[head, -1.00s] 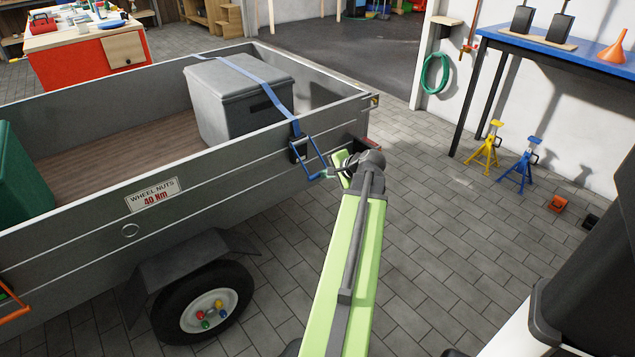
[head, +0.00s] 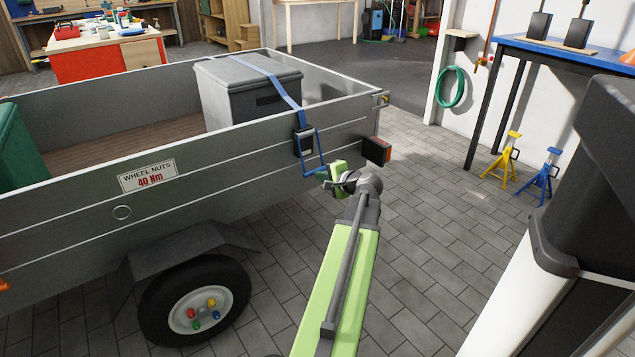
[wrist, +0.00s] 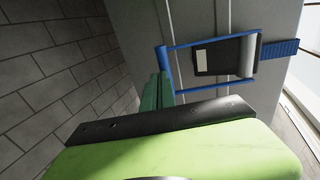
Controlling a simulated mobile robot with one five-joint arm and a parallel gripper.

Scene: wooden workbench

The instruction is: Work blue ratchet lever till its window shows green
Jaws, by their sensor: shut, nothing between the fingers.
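The blue ratchet lever (head: 320,152) hangs out and down from the dark ratchet body (head: 305,144) on the trailer's side. In the wrist view the lever (wrist: 208,42) is a blue frame around the dark ratchet body (wrist: 233,56). A small window (wrist: 202,59) on that body looks pale whitish, not green. My gripper (head: 326,172) is shut and empty at the lever's outer end. In the wrist view its green fingers (wrist: 158,88) are close to the lever's end bar; I cannot tell if they touch.
The blue strap (head: 281,84) runs over a grey box (head: 222,92) in the grey trailer (head: 210,172). A red tail light (head: 377,150) sits right of the ratchet. A wheel (head: 195,300) is below left.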

